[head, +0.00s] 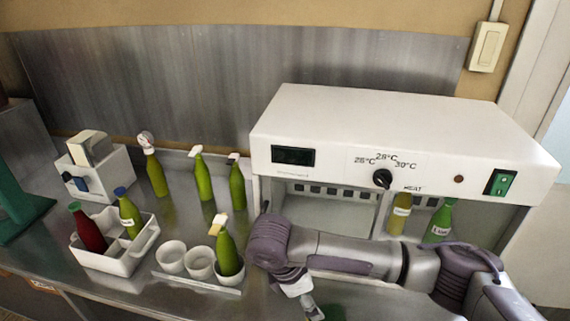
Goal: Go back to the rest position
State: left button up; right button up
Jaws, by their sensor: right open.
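My right arm comes in from the right, low in front of the white heating cabinet (400,125). My right gripper (306,300) points down at the bottom edge, open, partly cut off and partly hidden by its own wrist. A bit of green shows beside it; I cannot tell what it is. My left gripper is not in view.
A white crate (115,262) holds a red and a green bottle. Three white cups stand in a holder (195,284), one with a green bottle (227,254). Several green bottles (203,178) stand behind. Two labelled bottles (400,214) stand inside the cabinet.

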jog(key=s+a+f+m+y, duration=0.45)
jog(key=s+a+y, duration=0.25)
jog(key=s+a, duration=0.25)
jog(key=s+d+f+m+t+h, duration=0.15)
jog(key=s+d+m, duration=0.4)
jog(key=d, duration=0.55)
jog(key=s+d+f+m+t+h, duration=0.1)
jog(key=s+d+f+m+t, duration=0.1)
jog(key=s+d+m, duration=0.65)
jog(key=w+d+f+n+g+b, duration=0.1)
jog(key=w+f, duration=0.1)
jog(key=f, duration=1.1)
jog(key=w+d+f+n+g+b, duration=0.1)
jog(key=w+f+b, duration=0.1)
jog(key=f, duration=1.1)
jog(key=s+d+f+b, duration=0.1)
jog(key=s+f, duration=0.7)
jog(key=f, duration=0.2)
jog(key=s+d+f+b, duration=0.1)
jog(key=s+f, duration=0.7)
jog(key=f, duration=0.3)
jog(key=shift+s+d+g, duration=0.3)
jog(key=shift+d+g, duration=0.05)
jog(key=shift+g, duration=0.1)
